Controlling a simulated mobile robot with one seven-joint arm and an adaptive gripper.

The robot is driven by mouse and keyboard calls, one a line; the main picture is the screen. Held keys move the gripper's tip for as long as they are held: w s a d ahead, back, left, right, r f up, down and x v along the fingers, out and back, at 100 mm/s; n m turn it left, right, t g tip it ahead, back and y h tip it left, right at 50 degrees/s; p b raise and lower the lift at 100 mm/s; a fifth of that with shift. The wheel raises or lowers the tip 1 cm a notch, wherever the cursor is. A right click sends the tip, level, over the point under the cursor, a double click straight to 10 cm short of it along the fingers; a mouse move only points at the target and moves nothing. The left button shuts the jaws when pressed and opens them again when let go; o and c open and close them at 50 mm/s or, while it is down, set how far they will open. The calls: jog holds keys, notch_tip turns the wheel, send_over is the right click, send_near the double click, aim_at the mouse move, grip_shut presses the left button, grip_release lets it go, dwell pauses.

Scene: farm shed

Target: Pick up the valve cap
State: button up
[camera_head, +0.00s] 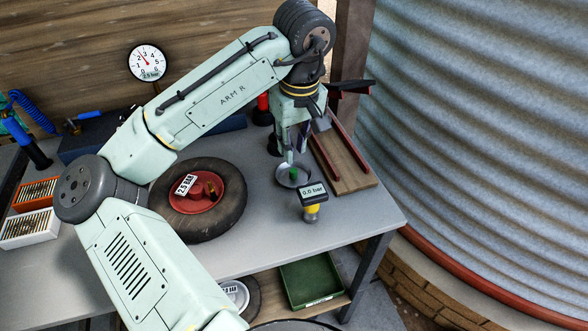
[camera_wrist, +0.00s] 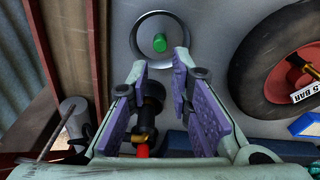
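The valve cap (camera_head: 293,174) is a small green cylinder in a round, shallow metal dish (camera_head: 282,183) near the right end of the grey bench. In the wrist view the cap (camera_wrist: 159,43) stands near the middle of the dish (camera_wrist: 135,40), just beyond my fingertips. My gripper (camera_head: 288,155) points down over the dish. In the wrist view its two purple-padded fingers (camera_wrist: 161,63) are spread apart with nothing held between them. In the head view the fingertips are partly hard to make out.
A wheel (camera_head: 233,216) with a red hub and a "2.5 BAR" tag lies left of the dish. A gauge reading 0.0 bar (camera_head: 312,192) stands at the front right. A wooden board with red rails (camera_head: 345,165) lies right. A black-and-red item (camera_wrist: 150,112) is behind my fingers.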

aim_at(293, 170)
notch_tip(293, 170, down, 6)
jog(key=shift+f+p, duration=0.25)
jog(key=shift+p, duration=0.35)
jog(key=shift+c, duration=0.2)
jog(key=c, duration=0.3)
